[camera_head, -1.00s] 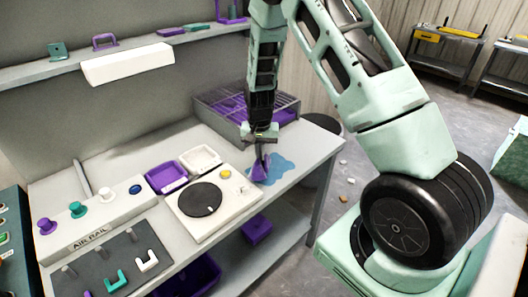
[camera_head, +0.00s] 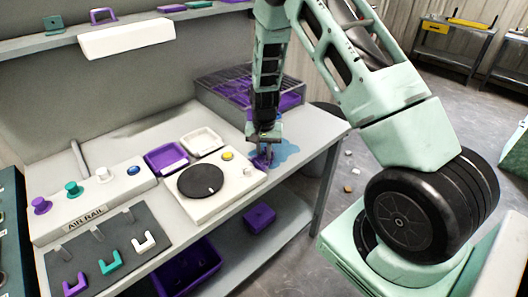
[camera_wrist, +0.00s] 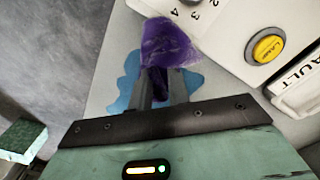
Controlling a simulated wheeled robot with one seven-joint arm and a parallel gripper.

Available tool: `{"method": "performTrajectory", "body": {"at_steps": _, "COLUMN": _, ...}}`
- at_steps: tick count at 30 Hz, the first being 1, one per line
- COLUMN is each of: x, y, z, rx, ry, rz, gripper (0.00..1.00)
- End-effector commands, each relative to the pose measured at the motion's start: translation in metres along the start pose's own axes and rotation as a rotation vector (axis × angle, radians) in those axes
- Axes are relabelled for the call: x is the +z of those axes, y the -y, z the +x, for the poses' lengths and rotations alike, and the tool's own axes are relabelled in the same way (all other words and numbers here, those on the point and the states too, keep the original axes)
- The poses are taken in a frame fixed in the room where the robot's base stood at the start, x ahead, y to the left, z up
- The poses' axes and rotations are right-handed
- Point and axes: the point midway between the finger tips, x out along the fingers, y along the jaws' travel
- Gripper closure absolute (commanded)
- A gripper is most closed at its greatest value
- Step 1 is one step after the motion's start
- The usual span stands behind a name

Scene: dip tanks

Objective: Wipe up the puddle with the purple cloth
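The purple cloth (camera_wrist: 168,42) is bunched between the fingers of my gripper (camera_wrist: 163,88) in the wrist view, which is shut on it. In the head view my gripper (camera_head: 264,158) points down at the bench near its right end, with only a little of the cloth showing. The blue puddle (camera_head: 285,151) lies on the bench top around and to the right of my gripper. In the wrist view the puddle (camera_wrist: 126,82) shows on both sides of the fingers. The cloth is over or beside its edge; I cannot tell whether it touches the surface.
A white panel with a black dial (camera_head: 200,180) and yellow button (camera_head: 227,156) stands close left of the puddle. Purple (camera_head: 150,160) and white (camera_head: 214,139) trays sit further left. The bench's right edge (camera_head: 325,150) is near.

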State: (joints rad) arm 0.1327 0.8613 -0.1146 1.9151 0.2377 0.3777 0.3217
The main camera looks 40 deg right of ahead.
Motion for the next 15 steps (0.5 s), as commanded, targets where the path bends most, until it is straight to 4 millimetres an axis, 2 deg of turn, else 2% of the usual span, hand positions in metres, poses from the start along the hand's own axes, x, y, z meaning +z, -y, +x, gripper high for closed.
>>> {"method": "performTrajectory", "body": {"at_steps": 1, "x": 0.0001, "y": 0.0000, "z": -0.0001, "rx": 0.000, "ry": 0.000, "rz": 0.000, "gripper": 0.67}}
{"method": "performTrajectory", "body": {"at_steps": 5, "x": 0.0001, "y": 0.0000, "z": -0.0001, "rx": 0.000, "ry": 0.000, "rz": 0.000, "gripper": 0.31}}
{"method": "performTrajectory", "body": {"at_steps": 6, "x": 0.0001, "y": 0.0000, "z": -0.0001, "rx": 0.000, "ry": 0.000, "rz": 0.000, "gripper": 0.27}}
{"method": "performTrajectory", "body": {"at_steps": 15, "x": 0.0002, "y": -0.0001, "z": 0.0007, "rx": 0.000, "ry": 0.000, "rz": 0.000, "gripper": 0.27}}
